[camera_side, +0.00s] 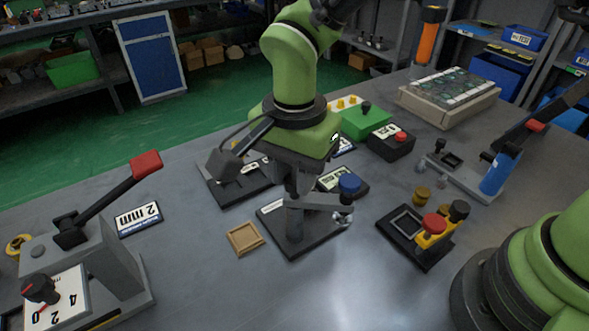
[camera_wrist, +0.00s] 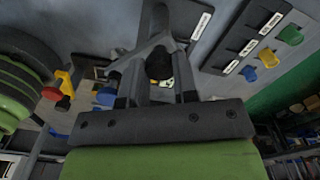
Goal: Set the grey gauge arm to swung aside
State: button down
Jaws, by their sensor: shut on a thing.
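The grey gauge arm (camera_side: 322,200) sits on a grey post that stands on a black base plate (camera_side: 316,239). It reaches right from the post to a blue knob (camera_side: 349,184), with a small silver part hanging below that end. My gripper (camera_side: 291,190) points down at the top of the post, at the arm's inner end, and hides part of it. In the wrist view my gripper (camera_wrist: 160,88) has its fingers on both sides of a dark round knob (camera_wrist: 159,63). It is shut on this knob, but the contact is partly hidden. The blue knob (camera_wrist: 108,92) shows left of the fingers.
A wooden tray (camera_side: 243,238) lies just left of the base plate. A black fixture with a red knob (camera_side: 434,223) stands to the right. A lever block with a red handle (camera_side: 146,164) is at the left. Green (camera_side: 363,121) and black boxes stand behind. The front middle is clear.

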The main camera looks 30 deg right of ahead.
jog(key=c, duration=0.9)
grip_release()
jog(key=shift+r, duration=0.1)
notch_tip(320, 180, up, 10)
jog(key=shift+f, duration=0.1)
